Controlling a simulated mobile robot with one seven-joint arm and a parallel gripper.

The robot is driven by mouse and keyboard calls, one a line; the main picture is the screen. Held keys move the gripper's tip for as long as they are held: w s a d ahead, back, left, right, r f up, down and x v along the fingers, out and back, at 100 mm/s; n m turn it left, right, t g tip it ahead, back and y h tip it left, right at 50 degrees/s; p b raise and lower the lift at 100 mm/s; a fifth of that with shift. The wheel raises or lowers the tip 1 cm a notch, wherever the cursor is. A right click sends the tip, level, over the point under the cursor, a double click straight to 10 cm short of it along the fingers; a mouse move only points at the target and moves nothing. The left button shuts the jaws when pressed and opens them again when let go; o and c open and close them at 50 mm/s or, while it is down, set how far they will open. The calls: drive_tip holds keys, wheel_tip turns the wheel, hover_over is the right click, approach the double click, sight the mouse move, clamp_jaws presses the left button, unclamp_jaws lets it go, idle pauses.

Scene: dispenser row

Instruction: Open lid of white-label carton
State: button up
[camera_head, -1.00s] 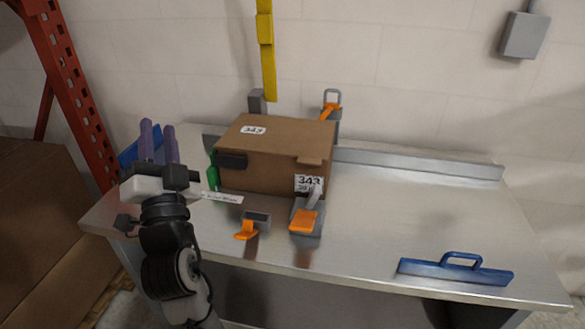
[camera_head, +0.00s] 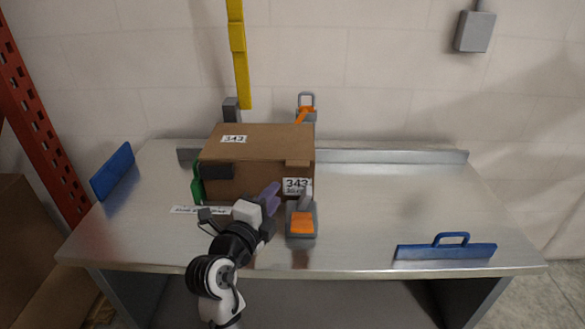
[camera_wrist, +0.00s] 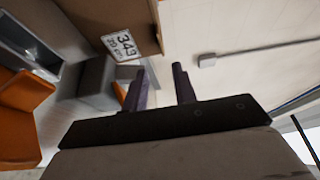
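The brown carton (camera_head: 258,144) stands on the metal table, with its top closed. It bears a white label (camera_head: 234,139) reading 343 on top and another (camera_head: 297,186) at its front right corner. The front label also shows in the wrist view (camera_wrist: 124,43). A dark block (camera_head: 217,170) sits on the carton's front left. My gripper (camera_head: 272,192) is in front of the carton's front face, left of the front label. In the wrist view, its purple fingers (camera_wrist: 158,72) are apart with nothing between them. I cannot tell whether they touch the carton.
A grey and orange clamp (camera_head: 301,222) stands right of my gripper; another (camera_head: 306,111) is behind the carton. A green piece (camera_head: 196,184) is at the carton's left. A blue handled plate (camera_head: 446,250) lies front right. The table's right side is mostly clear.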

sight(296, 166)
drive_tip(key=p+x, duration=0.3)
drive_tip(key=x, duration=0.7)
drive_tip(key=shift+r, duration=0.15)
drive_tip(key=shift+x, duration=0.8)
clamp_jaws()
